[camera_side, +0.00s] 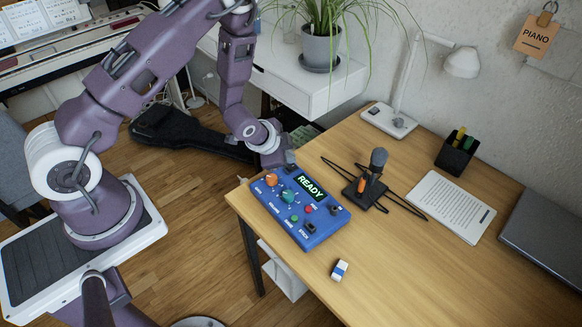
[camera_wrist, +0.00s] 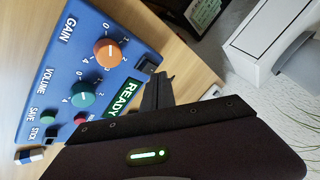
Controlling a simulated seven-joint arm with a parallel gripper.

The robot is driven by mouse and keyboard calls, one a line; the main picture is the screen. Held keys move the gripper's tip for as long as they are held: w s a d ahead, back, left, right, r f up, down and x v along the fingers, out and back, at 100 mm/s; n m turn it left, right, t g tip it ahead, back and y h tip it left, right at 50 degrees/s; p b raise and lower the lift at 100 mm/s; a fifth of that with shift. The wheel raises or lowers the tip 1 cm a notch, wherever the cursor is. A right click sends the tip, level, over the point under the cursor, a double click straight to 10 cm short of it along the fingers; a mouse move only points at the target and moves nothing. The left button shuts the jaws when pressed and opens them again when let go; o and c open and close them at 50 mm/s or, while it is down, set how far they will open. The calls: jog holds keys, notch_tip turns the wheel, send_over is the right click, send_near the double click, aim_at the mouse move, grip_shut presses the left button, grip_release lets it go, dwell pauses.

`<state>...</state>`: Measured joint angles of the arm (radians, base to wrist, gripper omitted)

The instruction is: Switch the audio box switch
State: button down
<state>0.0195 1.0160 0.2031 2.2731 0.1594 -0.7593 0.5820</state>
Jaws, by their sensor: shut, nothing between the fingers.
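The blue audio box (camera_side: 270,203) lies on the wooden desk near its left edge. It has an orange gain knob (camera_side: 271,180), a teal volume knob (camera_side: 288,196), small red and green buttons and a lit display reading READY (camera_side: 311,187). A black switch (camera_wrist: 148,64) sits at the box's edge beyond the display in the wrist view. My gripper (camera_wrist: 159,84) is shut and empty, with its fingertips close to this switch and the display. In the side view, my gripper (camera_side: 283,163) is at the box's far edge. I cannot tell whether it touches the switch, or the switch's position.
A microphone (camera_side: 377,160) on a stand with a cable is right of the box. An eraser (camera_side: 340,270) lies in front. A lamp (camera_side: 402,110), pen cup (camera_side: 457,152), paper (camera_side: 446,200) and laptop (camera_side: 550,235) are further right. A potted plant (camera_side: 320,48) stands behind.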

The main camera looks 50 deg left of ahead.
aim_at(291, 167)
jog(key=shift+f, duration=0.1)
dwell(0.3)
jog(key=shift+s+f, duration=0.1)
jog(key=shift+f, duration=0.25)
jog(key=shift+f, duration=0.35)
dwell(0.3)
jog(key=shift+r, duration=1)
jog(key=r, duration=0.2)
jog(key=w+r, duration=0.1)
jog(key=r, duration=0.2)
jog(key=shift+w, duration=0.1)
